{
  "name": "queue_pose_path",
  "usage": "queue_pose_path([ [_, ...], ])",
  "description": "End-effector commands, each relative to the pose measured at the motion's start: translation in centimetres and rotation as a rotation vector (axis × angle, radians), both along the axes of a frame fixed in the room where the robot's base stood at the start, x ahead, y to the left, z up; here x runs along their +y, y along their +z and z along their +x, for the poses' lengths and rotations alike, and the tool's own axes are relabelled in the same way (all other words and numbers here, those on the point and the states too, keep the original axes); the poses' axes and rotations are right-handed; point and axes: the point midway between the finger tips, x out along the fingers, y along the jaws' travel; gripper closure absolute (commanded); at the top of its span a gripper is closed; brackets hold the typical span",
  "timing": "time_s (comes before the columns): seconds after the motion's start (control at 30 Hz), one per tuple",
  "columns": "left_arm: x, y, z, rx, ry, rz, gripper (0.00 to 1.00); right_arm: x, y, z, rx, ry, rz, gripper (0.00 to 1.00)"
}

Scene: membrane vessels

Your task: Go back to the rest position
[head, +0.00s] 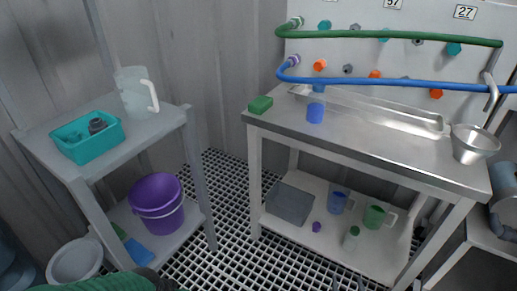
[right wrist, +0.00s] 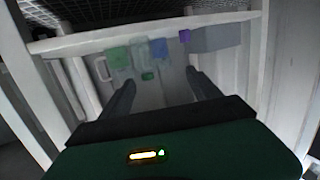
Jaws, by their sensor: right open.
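My right gripper (head: 348,283) shows only as two dark fingertips at the bottom edge of the head view. In the right wrist view its two fingers (right wrist: 161,88) stand apart with nothing held between them. It faces the lower shelf of the steel bench (head: 370,139). On that shelf are a blue jug (head: 338,203), a green jug (head: 374,217), a white bottle with a green cap (head: 351,239), a small purple item (head: 316,227) and a grey bin (head: 290,203). My left gripper is not in view.
A grey cart (head: 165,124) at left holds a teal tray (head: 88,137) and a clear pitcher (head: 137,93), with a purple bucket (head: 157,202) below. A blue cup (head: 315,113), green block (head: 260,104) and metal funnel (head: 473,144) are on the bench. Grating floor (head: 228,190) lies between.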

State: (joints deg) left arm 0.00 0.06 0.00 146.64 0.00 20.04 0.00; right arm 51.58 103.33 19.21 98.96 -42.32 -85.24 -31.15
Motion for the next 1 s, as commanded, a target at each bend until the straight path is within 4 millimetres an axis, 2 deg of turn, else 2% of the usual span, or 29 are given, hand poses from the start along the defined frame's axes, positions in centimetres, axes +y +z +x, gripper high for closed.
queue_pose_path([
  [0.33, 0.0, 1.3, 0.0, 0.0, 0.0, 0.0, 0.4, 2.4, 4.1, 3.6, 0.292, 0.221, -0.047, 0.28],
  [0.47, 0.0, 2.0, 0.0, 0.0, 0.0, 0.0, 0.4, 3.7, 7.8, 3.8, 0.481, 0.287, -0.082, 0.28],
  [0.5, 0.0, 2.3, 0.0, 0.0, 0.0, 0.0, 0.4, 4.2, 9.4, 3.5, 0.552, 0.299, -0.095, 0.28],
  [0.57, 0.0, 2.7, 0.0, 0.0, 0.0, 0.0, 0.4, 4.9, 12.1, 2.6, 0.655, 0.297, -0.108, 0.28],
  [0.67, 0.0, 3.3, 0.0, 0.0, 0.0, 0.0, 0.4, 6.0, 16.8, 0.0, 0.811, 0.265, -0.113, 0.28],
  [0.7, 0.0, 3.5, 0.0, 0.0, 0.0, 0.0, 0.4, 6.5, 18.6, -1.3, 0.864, 0.245, -0.107, 0.28],
  [0.8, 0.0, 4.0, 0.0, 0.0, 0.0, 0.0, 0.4, 7.8, 22.5, -4.9, 0.97, 0.194, -0.075, 0.28],
  [1.0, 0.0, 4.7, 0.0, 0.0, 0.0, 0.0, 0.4, 10.5, 27.9, -11.8, 1.113, 0.117, 0.013, 0.28],
])
